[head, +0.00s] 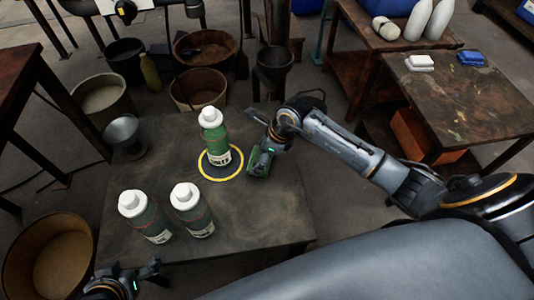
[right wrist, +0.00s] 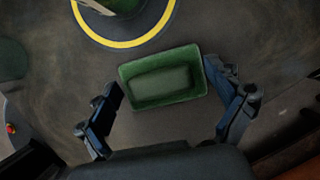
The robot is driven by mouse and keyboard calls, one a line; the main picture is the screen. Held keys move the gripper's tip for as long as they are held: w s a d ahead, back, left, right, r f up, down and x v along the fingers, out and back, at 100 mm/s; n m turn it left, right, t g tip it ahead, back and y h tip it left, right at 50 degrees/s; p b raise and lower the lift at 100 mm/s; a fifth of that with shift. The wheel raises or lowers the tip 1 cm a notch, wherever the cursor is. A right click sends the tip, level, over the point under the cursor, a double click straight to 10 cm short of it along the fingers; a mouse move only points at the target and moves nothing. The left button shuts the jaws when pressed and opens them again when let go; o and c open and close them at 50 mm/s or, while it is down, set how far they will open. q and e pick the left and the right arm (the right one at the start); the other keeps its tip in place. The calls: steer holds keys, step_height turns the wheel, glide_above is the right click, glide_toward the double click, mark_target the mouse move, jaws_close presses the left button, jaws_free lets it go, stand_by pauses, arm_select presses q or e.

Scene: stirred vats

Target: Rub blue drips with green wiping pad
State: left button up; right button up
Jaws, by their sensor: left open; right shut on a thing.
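My right gripper (head: 264,152) is shut on the green wiping pad (head: 260,162), low over the dark table beside the yellow ring. In the right wrist view the green pad (right wrist: 163,78) sits between the two fingers. A green bottle with a white cap (head: 213,136) stands inside the yellow ring (head: 207,176), left of the pad. Two similar bottles, one left (head: 143,216) and one right (head: 192,209), stand at the table's front left. My left gripper (head: 150,271) is open and empty at the bottom left. I cannot make out blue drips on any surface.
The dark table (head: 265,220) is clear at its front right. A metal funnel-like vessel (head: 125,134) is at its left edge. Tubs and a dark vat (head: 275,68) stand behind. A right-hand table (head: 450,95) holds white pads (head: 420,62) and blue pads (head: 471,58).

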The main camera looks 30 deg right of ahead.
steer(key=shift+w+a, duration=0.25)
steer(key=shift+a, duration=0.55)
steer(key=shift+w+a, duration=0.2)
steer(key=shift+a, duration=0.55)
steer(key=shift+w+a, duration=0.25)
steer(key=shift+a, duration=0.55)
steer(key=shift+r, duration=0.15)
steer(key=shift+r+p, duration=0.5)
steer(key=shift+r, duration=0.05)
steer(key=shift+r+p, duration=0.45)
steer(key=shift+r, duration=0.05)
arm_select(q)
steer(key=s+a+g+p, duration=0.2)
steer(key=s+g, duration=0.1)
steer(key=s, duration=0.3)
arm_select(e)
step_height(320, 180, up, 2)
steer(key=shift+r, duration=0.55)
arm_select(q)
steer(key=shift+g+y, duration=0.4)
steer(key=shift+p+x, duration=0.45)
steer(key=shift+x, duration=2.25)
arm_select(e)
steer(key=shift+r, duration=0.35)
arm_select(q)
steer(key=shift+s+d, duration=0.15)
steer(key=shift+s, duration=0.05)
